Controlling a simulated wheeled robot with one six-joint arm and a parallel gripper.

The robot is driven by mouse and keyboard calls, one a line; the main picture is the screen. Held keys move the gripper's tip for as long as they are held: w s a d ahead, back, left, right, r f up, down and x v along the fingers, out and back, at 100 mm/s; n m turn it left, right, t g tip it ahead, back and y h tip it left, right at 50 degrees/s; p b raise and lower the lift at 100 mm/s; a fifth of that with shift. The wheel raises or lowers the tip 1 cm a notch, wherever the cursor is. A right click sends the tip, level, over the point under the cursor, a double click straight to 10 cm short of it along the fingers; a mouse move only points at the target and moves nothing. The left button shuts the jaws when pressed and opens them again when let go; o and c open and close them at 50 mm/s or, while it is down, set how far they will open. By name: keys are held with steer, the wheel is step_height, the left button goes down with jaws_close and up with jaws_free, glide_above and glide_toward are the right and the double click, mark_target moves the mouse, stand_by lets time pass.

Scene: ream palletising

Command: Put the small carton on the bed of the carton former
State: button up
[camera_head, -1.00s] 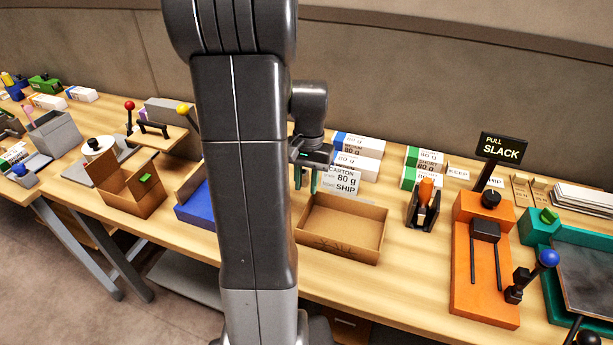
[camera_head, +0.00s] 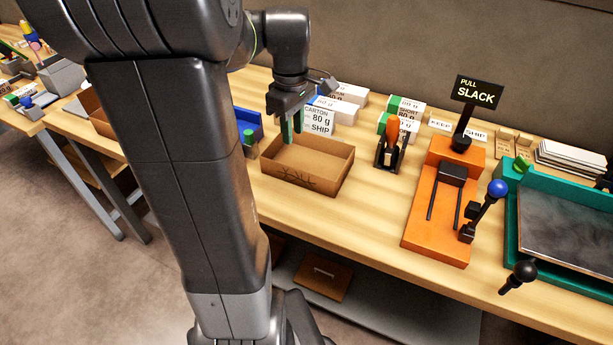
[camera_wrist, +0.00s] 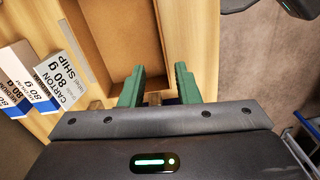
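The small carton appears to be the open brown tray (camera_head: 322,185) on the bench, upright with an empty inside; it also fills the top of the wrist view (camera_wrist: 118,45). My gripper (camera_head: 291,130) is over its back left edge, pointing down. In the wrist view the green fingers of my gripper (camera_wrist: 158,84) are apart, with a brown edge between them; whether they touch the carton I cannot tell. A blue piece of equipment (camera_head: 247,122) is left of the carton, partly hidden by my arm. Which thing is the carton former I cannot tell.
A white ream labelled CARTON 80 g SHIP (camera_head: 318,120) stands close behind the carton. A dark holder with an orange item (camera_head: 391,152) and an orange PULL SLACK station (camera_head: 437,215) are to the right. Another brown carton (camera_head: 98,112) is at left, partly hidden.

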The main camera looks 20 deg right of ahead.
steer(key=n, duration=0.1)
glide_above(297, 184)
steer(key=f, duration=0.8)
steer(key=shift+w+f+b, duration=0.15)
steer(key=shift+w+b, duration=0.1)
steer(key=shift+b, duration=0.05)
steer(key=shift+s+f, duration=0.15)
steer(key=shift+f, duration=2.6)
jaws_close()
